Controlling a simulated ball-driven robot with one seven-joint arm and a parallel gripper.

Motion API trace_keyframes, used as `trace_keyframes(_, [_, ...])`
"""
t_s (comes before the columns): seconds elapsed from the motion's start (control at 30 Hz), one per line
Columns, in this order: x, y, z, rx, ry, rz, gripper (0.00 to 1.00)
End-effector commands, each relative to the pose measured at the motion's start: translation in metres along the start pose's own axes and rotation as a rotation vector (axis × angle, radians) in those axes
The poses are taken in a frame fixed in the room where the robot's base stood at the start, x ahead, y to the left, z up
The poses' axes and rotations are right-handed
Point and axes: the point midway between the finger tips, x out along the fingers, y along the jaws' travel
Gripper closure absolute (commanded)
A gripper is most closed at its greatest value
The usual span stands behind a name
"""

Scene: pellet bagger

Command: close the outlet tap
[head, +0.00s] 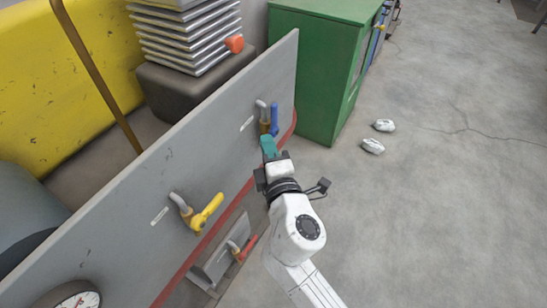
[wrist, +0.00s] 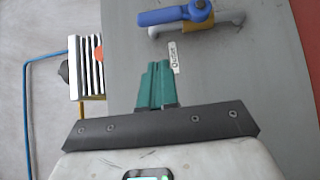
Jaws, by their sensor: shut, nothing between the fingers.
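The blue-handled tap (head: 274,119) is on the grey panel (head: 230,105), near its right end in the head view. In the wrist view the blue handle (wrist: 175,15) lies roughly along its grey pipe (wrist: 225,24), over a yellow-brown body. A small white label (wrist: 174,56) beside it seems to read "Outlet". My gripper (head: 267,142) has teal fingers, pressed together and empty, just below the blue tap in the head view. In the wrist view the fingertips (wrist: 158,64) point towards the tap, with a visible gap in the picture.
A gauge (head: 78,297) is at bottom left. A green cabinet (head: 318,70) stands beyond the panel. The floor to the right is mostly clear.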

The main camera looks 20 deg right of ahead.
Motion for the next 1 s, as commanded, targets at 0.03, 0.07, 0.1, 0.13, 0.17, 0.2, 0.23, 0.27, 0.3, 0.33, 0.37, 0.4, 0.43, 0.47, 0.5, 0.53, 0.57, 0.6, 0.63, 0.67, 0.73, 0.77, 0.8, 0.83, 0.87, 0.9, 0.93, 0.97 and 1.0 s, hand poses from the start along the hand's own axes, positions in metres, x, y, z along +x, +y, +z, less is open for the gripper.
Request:
trace_keyframes(0.03, [0.011, 0.002, 0.001, 0.001, -0.002, 0.002, 1.00])
trace_keyframes(0.07, [0.017, 0.001, 0.001, 0.000, -0.002, 0.001, 1.00])
trace_keyframes(0.1, [0.025, 0.001, 0.001, 0.000, -0.002, 0.001, 1.00])
trace_keyframes(0.13, [0.030, 0.001, 0.001, 0.000, -0.002, 0.001, 1.00])
trace_keyframes(0.17, [0.035, 0.002, 0.001, 0.000, -0.002, 0.002, 1.00])
trace_keyframes(0.2, [0.040, 0.001, 0.007, 0.000, -0.005, -0.001, 1.00])
trace_keyframes(0.23, [0.043, 0.001, 0.011, 0.002, -0.006, -0.002, 1.00])
trace_keyframes(0.27, [0.045, 0.002, 0.014, 0.002, -0.004, -0.001, 1.00])
trace_keyframes(0.3, [0.049, 0.001, 0.017, 0.002, -0.004, -0.001, 1.00])
trace_keyframes(0.33, [0.051, 0.001, 0.020, 0.002, -0.004, -0.001, 1.00])
trace_keyframes(0.37, [0.053, 0.001, 0.022, 0.001, -0.003, -0.001, 1.00])
trace_keyframes(0.4, [0.055, 0.001, 0.024, 0.002, -0.002, -0.001, 1.00])
trace_keyframes(0.43, [0.057, 0.000, 0.025, 0.002, -0.002, -0.001, 1.00])
trace_keyframes(0.47, [0.058, 0.000, 0.026, 0.002, -0.002, -0.001, 1.00])
trace_keyframes(0.5, [0.059, 0.000, 0.028, 0.002, -0.002, -0.002, 1.00])
trace_keyframes(0.53, [0.060, 0.000, 0.028, 0.002, -0.002, -0.002, 1.00])
trace_keyframes(0.57, [0.060, 0.000, 0.029, 0.002, -0.002, -0.002, 1.00])
trace_keyframes(0.6, [0.061, -0.001, 0.029, 0.002, -0.002, -0.001, 1.00])
trace_keyframes(0.63, [0.061, -0.001, 0.029, 0.002, -0.001, -0.001, 1.00])
trace_keyframes(0.67, [0.061, -0.001, 0.029, 0.002, -0.001, -0.001, 1.00])
trace_keyframes(0.73, [0.061, -0.001, 0.029, 0.002, -0.001, -0.001, 1.00])
trace_keyframes(0.77, [0.061, -0.001, 0.029, 0.002, -0.001, -0.001, 1.00])
trace_keyframes(0.8, [0.061, -0.001, 0.029, 0.002, -0.001, -0.001, 1.00])
trace_keyframes(0.83, [0.061, -0.001, 0.029, 0.002, -0.001, -0.001, 1.00])
trace_keyframes(0.87, [0.061, -0.001, 0.029, 0.002, -0.001, -0.001, 1.00])
trace_keyframes(0.9, [0.061, 0.000, 0.029, 0.002, -0.001, -0.001, 1.00])
trace_keyframes(0.93, [0.061, 0.000, 0.029, 0.003, -0.001, -0.002, 1.00])
trace_keyframes(0.97, [0.061, 0.000, 0.029, 0.003, -0.001, -0.003, 1.00])
trace_keyframes(1.0, [0.061, 0.001, 0.029, 0.005, -0.001, -0.004, 1.00])
